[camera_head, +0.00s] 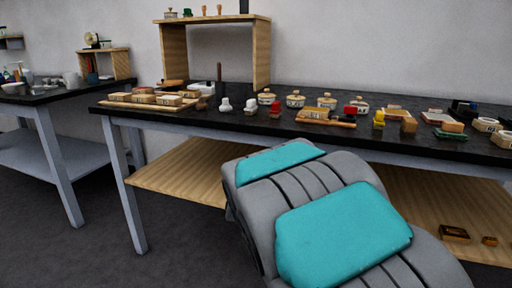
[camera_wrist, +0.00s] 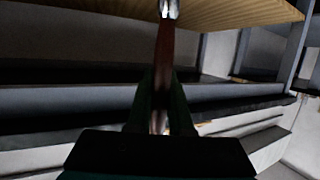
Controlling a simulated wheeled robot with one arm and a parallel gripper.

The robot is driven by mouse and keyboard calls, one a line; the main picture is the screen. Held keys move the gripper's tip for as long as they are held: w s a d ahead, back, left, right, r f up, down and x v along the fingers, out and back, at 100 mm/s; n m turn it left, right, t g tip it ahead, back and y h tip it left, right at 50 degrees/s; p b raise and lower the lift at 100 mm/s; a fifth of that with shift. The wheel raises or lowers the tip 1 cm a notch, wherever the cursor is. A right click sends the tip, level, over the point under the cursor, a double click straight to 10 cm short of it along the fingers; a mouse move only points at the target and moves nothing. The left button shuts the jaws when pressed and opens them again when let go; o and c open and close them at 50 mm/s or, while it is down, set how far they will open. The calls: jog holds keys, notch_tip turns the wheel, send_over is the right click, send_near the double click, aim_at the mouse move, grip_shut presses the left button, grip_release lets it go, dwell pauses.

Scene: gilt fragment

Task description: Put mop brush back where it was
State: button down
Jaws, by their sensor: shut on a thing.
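In the wrist view my gripper (camera_wrist: 160,112) is shut on a long reddish-brown handle, which I take to be the mop brush (camera_wrist: 164,48). A pale metal-like part shows at its far end, at the top edge of the picture. The brush's tip is cut off there, so I cannot see its bristles. The handle runs straight out between the dark fingers. In the head view my grey and teal arm fills the lower middle, and neither the gripper nor the brush shows.
A dark-topped workbench (camera_head: 240,123) bears pots, wooden blocks and small tools. A wooden riser (camera_head: 261,55) stands at its back, with small items on top. A lower wooden shelf (camera_head: 180,172) runs underneath. Another bench (camera_head: 50,97) stands left. Dark floor lies open in front.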

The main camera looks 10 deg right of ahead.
notch_tip(320, 180, down, 6)
jog(key=s+a+h, duration=0.1)
jog(key=shift+a+r+m, duration=0.15)
jog(key=shift+a+m, duration=0.15)
jog(key=shift+m, duration=0.1)
jog(key=shift+s+d, duration=0.1)
